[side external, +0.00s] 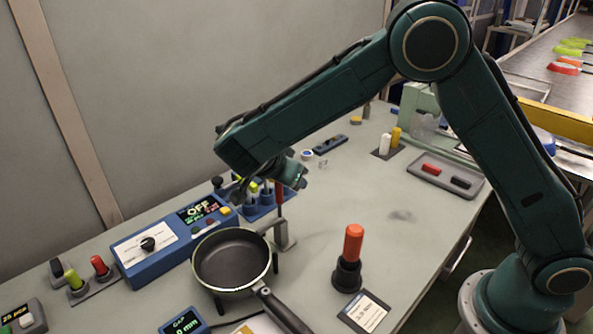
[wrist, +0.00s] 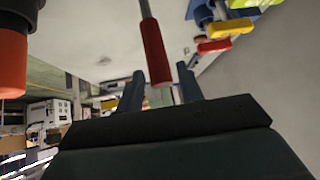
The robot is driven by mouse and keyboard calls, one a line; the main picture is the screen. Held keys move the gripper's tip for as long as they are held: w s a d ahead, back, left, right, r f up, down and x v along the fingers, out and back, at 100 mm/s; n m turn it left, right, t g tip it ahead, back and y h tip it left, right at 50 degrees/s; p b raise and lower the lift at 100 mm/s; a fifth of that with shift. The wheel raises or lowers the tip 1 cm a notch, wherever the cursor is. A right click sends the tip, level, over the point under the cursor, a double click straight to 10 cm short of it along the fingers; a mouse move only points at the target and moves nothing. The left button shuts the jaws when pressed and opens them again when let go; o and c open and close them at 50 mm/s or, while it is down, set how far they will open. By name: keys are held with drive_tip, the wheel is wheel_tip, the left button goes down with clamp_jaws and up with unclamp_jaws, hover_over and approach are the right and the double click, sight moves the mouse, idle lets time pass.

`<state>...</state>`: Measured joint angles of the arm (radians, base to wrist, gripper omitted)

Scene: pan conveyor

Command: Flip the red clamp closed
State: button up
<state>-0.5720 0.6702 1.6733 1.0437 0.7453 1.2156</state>
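The red clamp handle (side external: 279,192) stands upright on a grey metal clamp base (side external: 283,238) behind the pan's right rim. In the wrist view the red handle (wrist: 154,50) reaches down between the two fingers of my gripper (wrist: 160,72). A gap shows on each side of the handle, so the gripper looks open around its end, not shut on it. In the side view my wrist is above the handle, and the fingers are mostly hidden. The dark frying pan (side external: 232,260) sits beside the clamp, its handle pointing toward the front right.
A blue control box (side external: 150,245) reading OFF stands left of the pan. An orange-topped black tool (side external: 353,245) stands upright to the right and shows at the wrist view's left edge (wrist: 10,60). A grey tray (side external: 445,178) lies farther right. The table between is mostly clear.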

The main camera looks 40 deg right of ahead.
drive_tip(key=shift+d+f+y, duration=2.3)
drive_tip(key=shift+d+y, duration=0.55)
drive_tip(key=shift+y, duration=1.25)
wheel_tip(320, 180, up, 14)
drive_tip(key=s, duration=0.2)
drive_tip(key=s+d+r+n+t, duration=0.1)
drive_tip(key=s+r+n, duration=0.2)
drive_tip(key=s+n, duration=0.3)
drive_tip(key=s+d+r+n+t, duration=0.1)
drive_tip(key=s+n, duration=0.6)
drive_tip(key=s, duration=0.9)
drive_tip(key=shift+s+d+r+n+t, duration=0.15)
drive_tip(key=shift+s+r+n+t, duration=0.2)
drive_tip(key=shift+r, duration=0.55)
drive_tip(key=shift+s+d+f+n+t, duration=0.1)
drive_tip(key=shift+s+f+n+t, duration=0.15)
drive_tip(key=shift+s+n, duration=0.5)
drive_tip(key=shift+s+f+n+t, duration=0.1)
drive_tip(key=shift+s+f+n, duration=0.35)
drive_tip(key=shift+s, duration=0.5)
